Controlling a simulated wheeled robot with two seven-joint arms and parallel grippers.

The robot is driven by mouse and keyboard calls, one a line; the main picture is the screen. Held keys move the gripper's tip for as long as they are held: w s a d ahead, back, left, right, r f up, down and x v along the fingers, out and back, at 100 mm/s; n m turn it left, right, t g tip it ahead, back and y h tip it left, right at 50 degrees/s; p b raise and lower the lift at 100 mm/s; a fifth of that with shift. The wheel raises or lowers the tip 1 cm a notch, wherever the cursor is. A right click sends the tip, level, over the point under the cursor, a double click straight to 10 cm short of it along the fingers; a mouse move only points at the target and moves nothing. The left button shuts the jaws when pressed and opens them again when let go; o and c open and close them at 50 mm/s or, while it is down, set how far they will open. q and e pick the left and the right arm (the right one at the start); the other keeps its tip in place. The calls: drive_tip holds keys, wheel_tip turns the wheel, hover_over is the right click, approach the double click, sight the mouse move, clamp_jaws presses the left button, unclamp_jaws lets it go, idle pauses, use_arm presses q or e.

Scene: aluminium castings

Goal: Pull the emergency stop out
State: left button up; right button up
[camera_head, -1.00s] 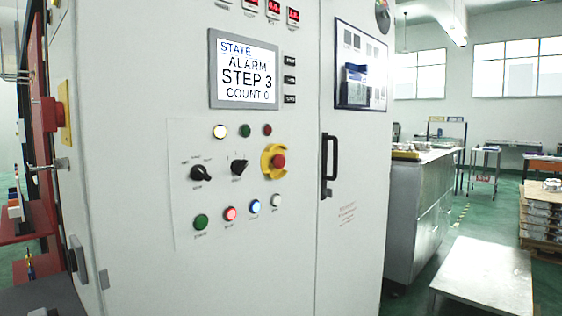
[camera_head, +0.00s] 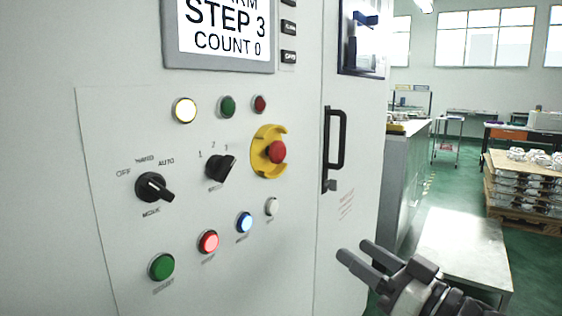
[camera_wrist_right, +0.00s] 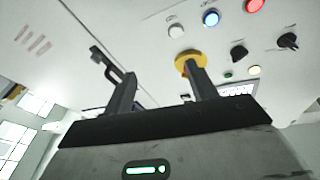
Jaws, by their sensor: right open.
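The emergency stop (camera_head: 277,152) is a red mushroom button inside a yellow guard ring (camera_head: 262,170) on the grey cabinet front. My right gripper (camera_head: 357,252) is below and to the right of it in the head view, apart from the panel, open and empty. In the right wrist view, the two fingers of my right gripper (camera_wrist_right: 158,88) stand apart. One finger covers most of the emergency stop there, and the yellow guard ring (camera_wrist_right: 183,58) shows around that finger's tip. My left gripper is out of view.
A black door handle (camera_head: 335,150) sticks out right of the button. A mode knob (camera_head: 152,187), a second selector (camera_head: 219,168) and several lit buttons surround it. A low metal table (camera_head: 465,245) stands at the right, and pallets of castings (camera_head: 520,180) stand behind.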

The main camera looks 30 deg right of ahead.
wheel_tip(320, 180, up, 8)
drive_tip(key=a+n+t+y, duration=0.1)
drive_tip(key=a+y, duration=0.1)
drive_tip(key=y, duration=0.1)
drive_tip(key=p, duration=0.2)
approach(282, 155)
drive_tip(key=x, duration=0.7)
drive_tip(key=shift+w+r, duration=0.25)
drive_tip(key=shift+w, duration=0.05)
drive_tip(key=shift+w+a+r, duration=0.15)
drive_tip(key=shift+w+a, duration=0.1)
drive_tip(key=shift+w, duration=0.55)
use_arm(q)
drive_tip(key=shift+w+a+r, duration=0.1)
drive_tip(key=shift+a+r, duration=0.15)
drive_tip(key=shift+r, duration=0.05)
